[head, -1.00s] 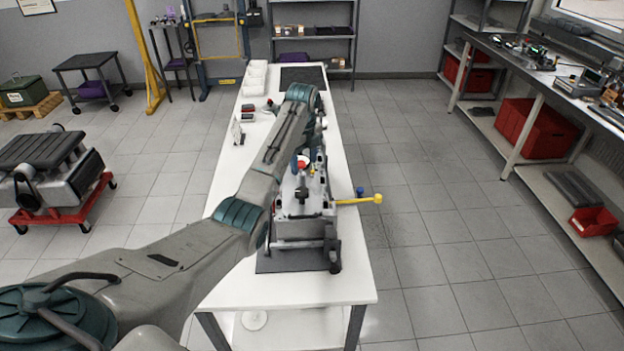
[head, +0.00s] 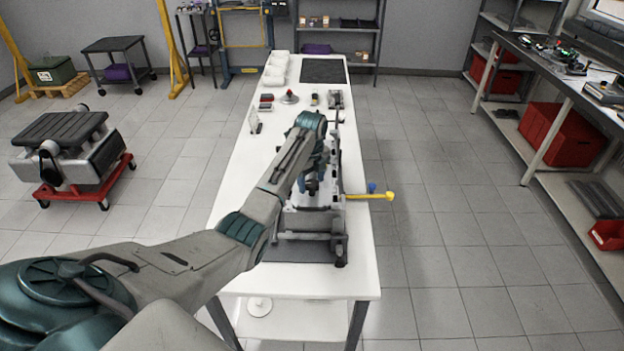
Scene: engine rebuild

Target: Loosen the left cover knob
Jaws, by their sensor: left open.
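The engine assembly (head: 308,222) sits on a dark mat (head: 300,250) on the long white table. My left arm reaches over it from the left. My left gripper (head: 312,188) points down over the middle of the engine, open, its fingers small and partly hidden by the wrist. I cannot tell whether it touches the engine. The left cover knob cannot be made out; the arm and gripper cover that part of the engine. A yellow-ended bar (head: 388,195) and a blue knob (head: 371,188) stick out on the engine's right side. My right gripper is not in view.
The white table (head: 225,185) has free room left of the engine. A workbench (head: 560,85) stands at right, with clear floor between.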

